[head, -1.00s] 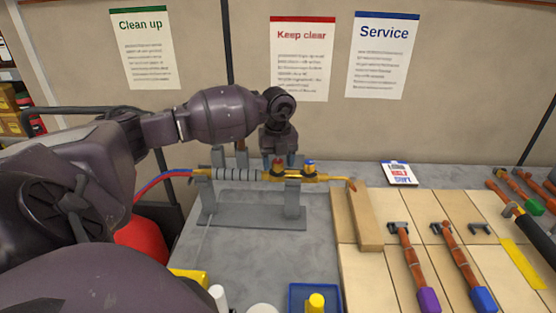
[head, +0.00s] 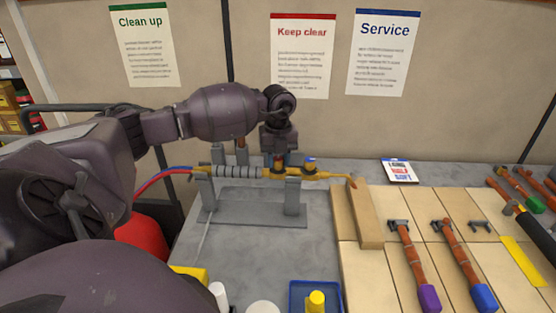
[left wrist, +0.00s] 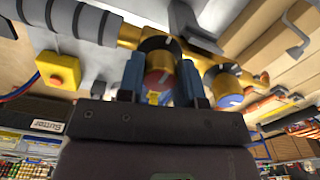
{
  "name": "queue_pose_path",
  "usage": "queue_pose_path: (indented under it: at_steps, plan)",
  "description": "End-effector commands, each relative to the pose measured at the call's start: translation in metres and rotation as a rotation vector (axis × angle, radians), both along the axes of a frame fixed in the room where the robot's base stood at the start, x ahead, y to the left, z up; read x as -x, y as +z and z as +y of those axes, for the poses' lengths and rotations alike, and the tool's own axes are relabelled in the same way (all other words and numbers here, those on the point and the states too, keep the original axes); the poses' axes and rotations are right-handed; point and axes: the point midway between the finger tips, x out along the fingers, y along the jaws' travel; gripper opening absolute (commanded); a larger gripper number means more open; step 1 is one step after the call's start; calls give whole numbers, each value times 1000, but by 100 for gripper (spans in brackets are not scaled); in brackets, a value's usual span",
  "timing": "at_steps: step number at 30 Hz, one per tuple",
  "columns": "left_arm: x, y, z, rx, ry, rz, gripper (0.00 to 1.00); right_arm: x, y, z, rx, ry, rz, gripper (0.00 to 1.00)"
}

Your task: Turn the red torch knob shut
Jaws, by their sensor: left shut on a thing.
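The brass torch (head: 322,175) with its grey ribbed handle (head: 238,172) lies level on a grey stand (head: 250,222). Its red knob (head: 278,163) is mostly hidden by my left gripper (head: 279,159) in the head view. The red knob (left wrist: 158,80) shows between the two blue-grey fingers of my left gripper (left wrist: 161,84) in the left wrist view. The left gripper is shut on the red knob from above. A blue knob (head: 310,163) sits just to the right on the torch, clear of the fingers, and shows in the left wrist view (left wrist: 229,101). My right gripper is not in view.
Red and blue hoses (head: 163,177) run to the torch's left end. A wooden bar (head: 358,214) and wooden boards with tools (head: 414,264) lie to the right. A blue tray (head: 299,288) with a yellow item stands in front.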

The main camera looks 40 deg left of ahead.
Motion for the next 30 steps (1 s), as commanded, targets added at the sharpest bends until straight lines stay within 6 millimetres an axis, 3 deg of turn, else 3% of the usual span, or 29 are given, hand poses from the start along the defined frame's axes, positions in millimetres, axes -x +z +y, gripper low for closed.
queue_pose_path:
  at_steps: [30]
  plan:
    - [0,-2,0,-1,-884,0,9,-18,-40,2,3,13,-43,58]
